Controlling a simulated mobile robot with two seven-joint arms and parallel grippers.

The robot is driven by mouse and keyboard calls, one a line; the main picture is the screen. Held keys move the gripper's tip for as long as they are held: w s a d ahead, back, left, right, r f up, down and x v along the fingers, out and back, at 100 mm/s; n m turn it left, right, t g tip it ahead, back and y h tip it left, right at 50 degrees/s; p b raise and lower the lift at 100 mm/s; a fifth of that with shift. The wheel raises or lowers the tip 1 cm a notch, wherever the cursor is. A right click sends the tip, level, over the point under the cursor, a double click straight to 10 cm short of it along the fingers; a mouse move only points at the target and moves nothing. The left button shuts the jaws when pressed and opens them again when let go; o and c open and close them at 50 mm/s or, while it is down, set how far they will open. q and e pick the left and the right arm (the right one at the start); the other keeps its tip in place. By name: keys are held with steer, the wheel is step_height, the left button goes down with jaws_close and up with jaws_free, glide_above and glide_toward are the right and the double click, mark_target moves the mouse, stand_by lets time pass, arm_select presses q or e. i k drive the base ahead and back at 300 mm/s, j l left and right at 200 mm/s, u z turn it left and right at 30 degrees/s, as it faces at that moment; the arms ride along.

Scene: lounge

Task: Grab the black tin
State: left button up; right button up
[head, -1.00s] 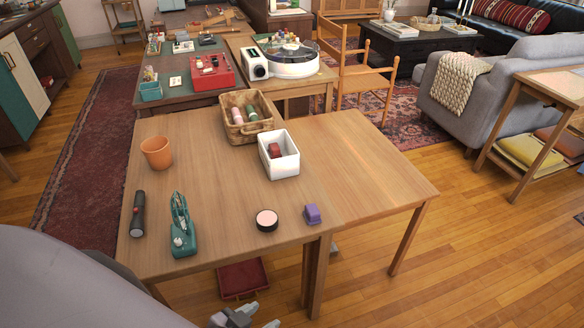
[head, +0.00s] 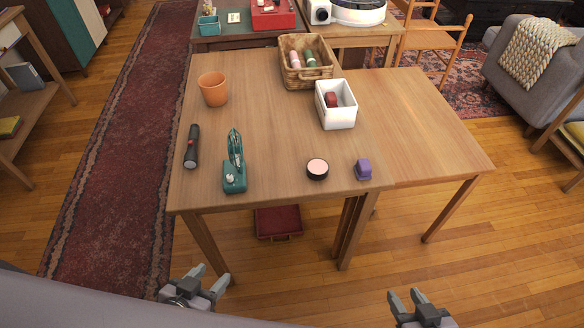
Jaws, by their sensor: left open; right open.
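The black tin (head: 317,169) is a low round tin with a pale pink top. It lies flat near the front edge of the wooden table (head: 270,130), between a teal stapler-like tool and a small purple object. My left gripper (head: 208,281) is open and empty, in front of and below the table edge at the lower left. My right gripper (head: 407,297) is open and empty at the lower right, also short of the table. Neither touches the tin.
The teal tool (head: 235,175) stands left of the tin and the purple object (head: 363,169) right of it. A red case (head: 278,222) lies under the table.

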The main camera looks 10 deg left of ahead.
mark_target(316, 169)
steer(key=i+l+u, duration=0.1)
steer(key=l+u, duration=0.3)
steer(key=l, duration=0.45)
steer(key=l+u, duration=0.45)
steer(key=l, duration=0.4)
steer(key=i+l+u, duration=0.2)
steer(key=l, duration=0.2)
steer(key=l+u, duration=0.2)
steer(key=l, duration=0.15)
steer(key=i+l+u, duration=0.25)
steer(key=l, duration=0.15)
steer(key=l+u, duration=0.25)
steer(key=i+l, duration=0.05)
steer(key=l, duration=0.05)
